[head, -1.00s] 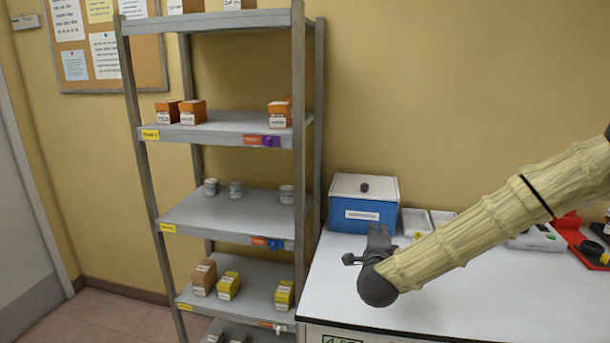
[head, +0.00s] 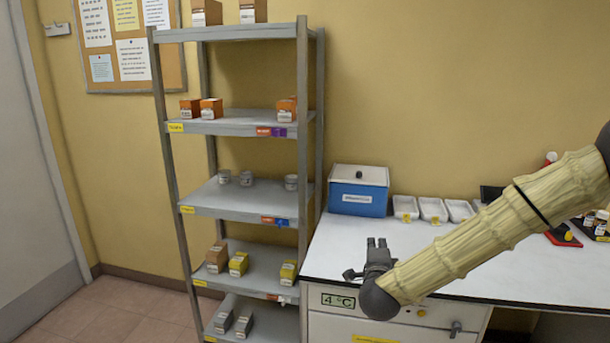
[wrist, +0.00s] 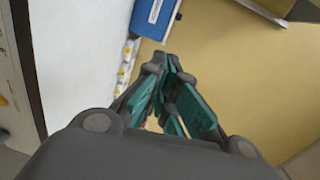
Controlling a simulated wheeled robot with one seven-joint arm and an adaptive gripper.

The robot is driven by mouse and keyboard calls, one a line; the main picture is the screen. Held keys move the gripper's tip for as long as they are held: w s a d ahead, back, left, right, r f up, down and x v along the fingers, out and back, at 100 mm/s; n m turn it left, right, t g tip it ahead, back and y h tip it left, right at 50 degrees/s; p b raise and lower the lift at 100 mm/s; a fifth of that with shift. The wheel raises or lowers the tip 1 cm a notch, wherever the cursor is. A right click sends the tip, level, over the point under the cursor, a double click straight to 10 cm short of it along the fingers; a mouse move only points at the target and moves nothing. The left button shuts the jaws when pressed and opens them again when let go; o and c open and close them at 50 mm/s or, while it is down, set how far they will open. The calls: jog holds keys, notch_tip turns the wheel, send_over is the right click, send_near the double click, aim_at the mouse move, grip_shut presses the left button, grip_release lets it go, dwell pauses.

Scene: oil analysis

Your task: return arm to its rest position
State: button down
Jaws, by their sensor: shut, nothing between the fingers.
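My gripper (head: 378,245) is at the end of my pale, ribbed arm, in front of the counter's left part in the head view. In the wrist view its dark fingers with teal pads (wrist: 172,100) converge close together, with nothing seen between them. The blue box with a white lid (head: 358,198) stands on the counter beyond the gripper, apart from it. It also shows at the top of the wrist view (wrist: 156,14).
A grey shelf rack (head: 245,210) with small boxes and jars stands left of the counter. White trays (head: 433,209) line the back of the white counter (head: 340,250). Drawers marked 4 °C (head: 338,300) are below. Bottles on red and dark holders are at right. Floor is clear at lower left.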

jog(key=s+a+f+n+g+y, duration=0.1)
jog(key=s+f+n+g, duration=0.25)
jog(key=s+f, duration=0.55)
jog(key=s+a+f+n+g+y, duration=0.2)
jog(key=s+f+n, duration=0.25)
jog(key=f, duration=0.75)
jog(key=s+a+f+n+g+y, duration=0.1)
jog(key=s+f+n+g, duration=0.15)
jog(key=s+f, duration=0.65)
jog(key=s+d+f+n+g, duration=0.2)
jog(key=s+f+g, duration=0.1)
jog(key=s, duration=0.6)
jog(key=s+d+f+n+g, duration=0.2)
jog(key=s+f, duration=0.4)
jog(key=s, duration=0.4)
jog(key=s+d+f+n+g, duration=0.3)
jog(key=s+f+n, duration=0.1)
jog(key=s, duration=0.6)
jog(key=shift+d+f+g+h, duration=0.15)
jog(key=shift+f+g+h, duration=0.15)
jog(key=shift+f+h, duration=0.15)
jog(key=shift+n, duration=0.25)
